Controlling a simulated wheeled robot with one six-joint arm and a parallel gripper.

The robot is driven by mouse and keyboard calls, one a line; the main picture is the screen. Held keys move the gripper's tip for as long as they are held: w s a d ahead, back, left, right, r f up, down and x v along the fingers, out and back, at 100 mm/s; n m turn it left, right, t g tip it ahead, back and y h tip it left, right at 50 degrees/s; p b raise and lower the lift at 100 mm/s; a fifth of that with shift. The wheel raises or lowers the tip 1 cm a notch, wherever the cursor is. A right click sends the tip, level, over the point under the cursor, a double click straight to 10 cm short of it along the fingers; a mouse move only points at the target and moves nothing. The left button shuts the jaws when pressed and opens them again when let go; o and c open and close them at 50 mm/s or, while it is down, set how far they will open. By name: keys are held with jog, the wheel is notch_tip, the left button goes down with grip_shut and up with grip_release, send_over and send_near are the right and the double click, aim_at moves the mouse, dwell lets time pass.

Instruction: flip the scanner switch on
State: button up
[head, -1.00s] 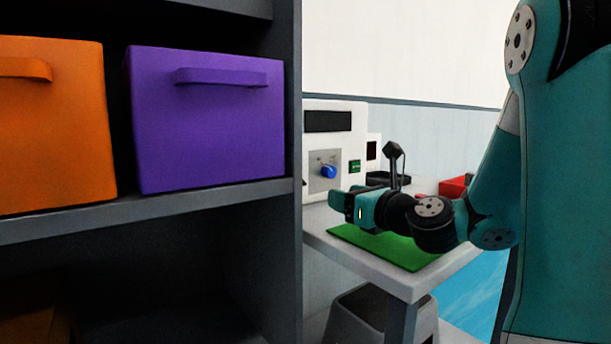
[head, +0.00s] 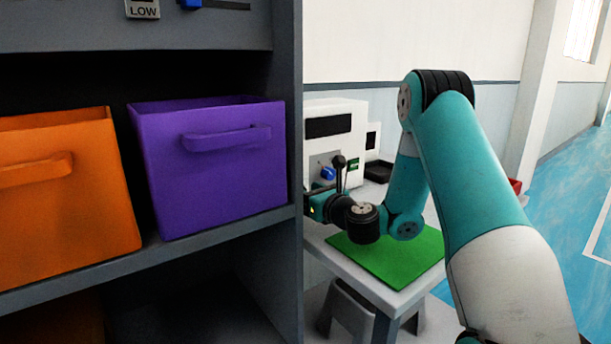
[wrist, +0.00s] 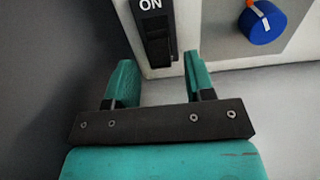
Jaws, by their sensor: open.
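The scanner (head: 335,130) is a white box with a dark screen at the back of the table. In the wrist view its black rocker switch (wrist: 158,38) sits under an "ON" label on a pale panel. My gripper (wrist: 157,80) is open and empty, with its two teal fingers apart below the switch and the switch's lower end between them in the picture. I cannot tell whether a finger touches the panel. In the head view my gripper (head: 312,205) is beside the shelf edge, in front of the scanner, partly hidden by the shelf upright. The switch is hidden there.
A blue knob (wrist: 262,24) is right of the switch. A green mat (head: 395,262) lies on the table (head: 335,262). A dark tray (head: 378,171) is at the back. The grey shelf (head: 290,120) with purple (head: 215,180) and orange (head: 65,195) bins stands close on the left.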

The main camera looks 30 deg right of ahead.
jog(key=shift+w, duration=1)
jog(key=shift+c, duration=0.2)
grip_shut()
jog(key=shift+r+p, duration=0.1)
jog(key=shift+p, duration=0.25)
jog(key=shift+r+p, duration=0.1)
jog(key=shift+p, duration=0.3)
